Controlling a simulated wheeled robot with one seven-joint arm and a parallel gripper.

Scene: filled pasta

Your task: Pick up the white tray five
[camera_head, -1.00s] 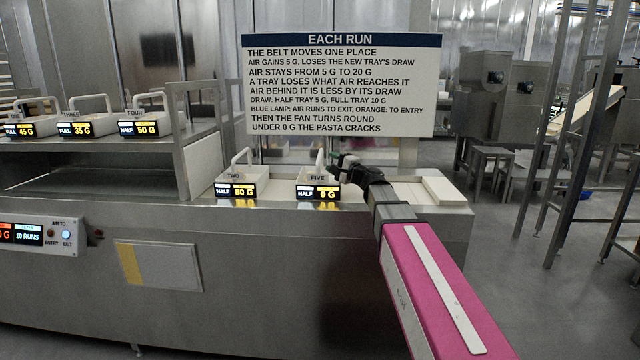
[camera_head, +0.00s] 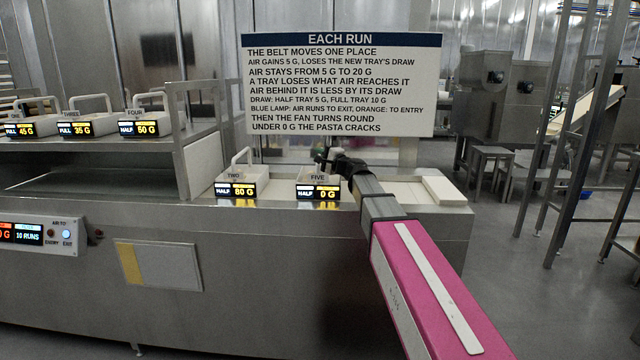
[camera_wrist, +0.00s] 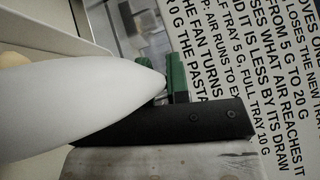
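White tray five (camera_head: 313,181) stands on the right end of the counter, with a display on its front reading HALF and 0 G. My gripper (camera_head: 328,158) is just above the tray, at its handle, and hides most of that handle. In the wrist view a large white rounded shape, probably the handle (camera_wrist: 75,105), comes in from the left and reaches the green finger pads (camera_wrist: 170,78). It covers part of one pad. The pads look close together, but I cannot tell whether the handle is gripped between them. The tray appears to rest on the counter.
Tray two (camera_head: 235,182), reading HALF and 80 G, stands left of tray five. Trays four (camera_head: 146,117) and three (camera_head: 88,118), plus another, stand on the raised deck at left. A sign (camera_head: 338,85) rises close behind my gripper. The counter right of tray five is mostly bare.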

